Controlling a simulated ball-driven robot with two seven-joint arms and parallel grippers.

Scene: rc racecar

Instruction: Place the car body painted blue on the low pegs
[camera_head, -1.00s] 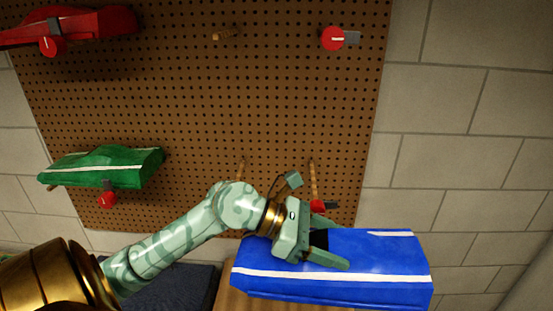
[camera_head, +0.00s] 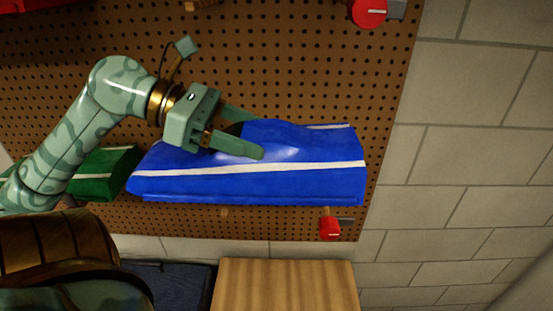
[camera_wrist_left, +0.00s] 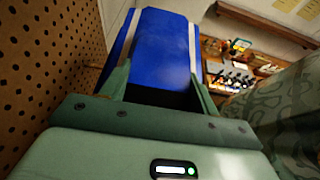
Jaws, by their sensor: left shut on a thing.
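The blue car body (camera_head: 300,184) with white stripes is held in front of the pegboard, roughly level, in the head view. My left gripper (camera_head: 250,133) is shut on its upper edge. The blue car body also fills the upper middle of the left wrist view (camera_wrist_left: 160,50), between the fingers (camera_wrist_left: 160,85). A wooden peg (camera_head: 225,213) and a peg with a red knob (camera_head: 330,226) show just below the body. I cannot tell whether the body touches them. My right gripper is not in view.
The brown pegboard (camera_head: 300,60) stands behind. A green car body (camera_head: 105,172) is at the left, partly behind my arm. Another red knob (camera_head: 369,11) is at the upper right. A wooden surface (camera_head: 285,285) and dark blue item (camera_head: 175,285) lie below.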

